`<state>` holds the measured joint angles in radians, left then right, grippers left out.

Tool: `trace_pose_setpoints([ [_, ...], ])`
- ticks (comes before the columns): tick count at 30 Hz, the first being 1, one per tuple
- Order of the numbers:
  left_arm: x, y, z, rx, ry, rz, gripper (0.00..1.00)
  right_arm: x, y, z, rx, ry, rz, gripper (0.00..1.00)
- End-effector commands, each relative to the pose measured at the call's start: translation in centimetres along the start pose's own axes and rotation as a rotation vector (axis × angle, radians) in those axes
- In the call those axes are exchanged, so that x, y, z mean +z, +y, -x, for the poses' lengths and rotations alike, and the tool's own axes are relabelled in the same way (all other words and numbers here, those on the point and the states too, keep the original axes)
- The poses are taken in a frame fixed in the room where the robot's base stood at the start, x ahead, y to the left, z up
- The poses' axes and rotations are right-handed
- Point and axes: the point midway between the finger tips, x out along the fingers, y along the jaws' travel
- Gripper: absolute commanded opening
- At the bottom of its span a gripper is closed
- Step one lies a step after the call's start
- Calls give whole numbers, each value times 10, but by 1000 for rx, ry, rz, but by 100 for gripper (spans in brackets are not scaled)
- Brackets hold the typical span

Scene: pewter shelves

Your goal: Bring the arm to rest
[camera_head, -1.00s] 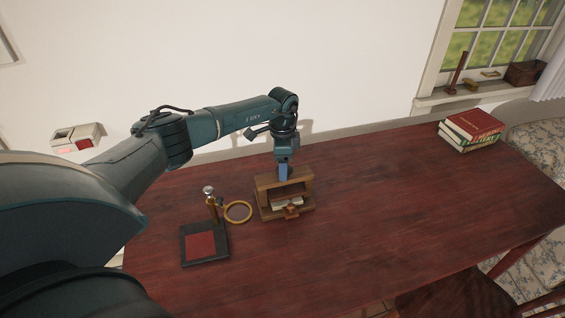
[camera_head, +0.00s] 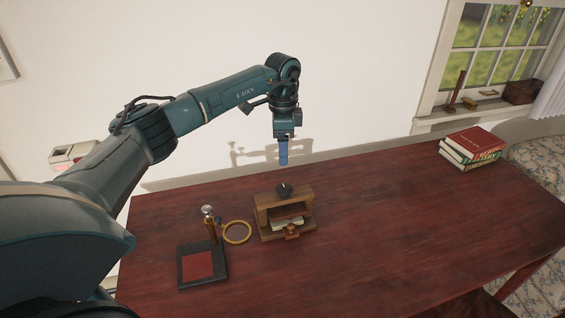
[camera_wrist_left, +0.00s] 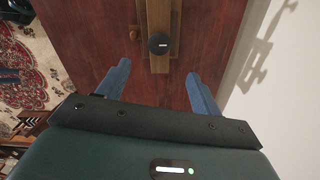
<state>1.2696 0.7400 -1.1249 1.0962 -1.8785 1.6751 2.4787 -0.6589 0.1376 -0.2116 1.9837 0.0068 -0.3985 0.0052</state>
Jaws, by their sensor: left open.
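My left gripper (camera_head: 283,152) hangs above and behind the small wooden stand on the red-brown table, pointing down. Its blue fingers are open and empty; the wrist view shows them spread apart (camera_wrist_left: 162,85). The wooden stand (camera_head: 268,212) is an open frame with a dark round knob (camera_head: 284,189) on top. The knob also shows in the left wrist view (camera_wrist_left: 158,43), between and beyond the fingertips, apart from them. My right gripper is not in view.
Left of the stand are a magnifying ring (camera_head: 237,232), a stamp with a metal knob (camera_head: 208,211) and a black-and-red pad (camera_head: 199,265). Stacked books (camera_head: 472,147) lie at the far right. The wall (camera_head: 380,70) stands behind the table (camera_head: 400,220), whose middle right is clear.

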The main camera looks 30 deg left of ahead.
Motion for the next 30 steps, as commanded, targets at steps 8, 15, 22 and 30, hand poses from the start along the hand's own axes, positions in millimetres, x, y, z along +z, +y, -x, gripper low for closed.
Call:
trace_pose_setpoints([
  [8,0,0,10,1,0,1,66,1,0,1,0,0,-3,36],
  [15,0,0,10,1,0,1,66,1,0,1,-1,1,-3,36],
  [22,-5,4,4,12,15,-23,66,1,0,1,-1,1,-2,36],
  [30,-99,96,-66,176,392,-406,66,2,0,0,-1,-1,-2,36],
])
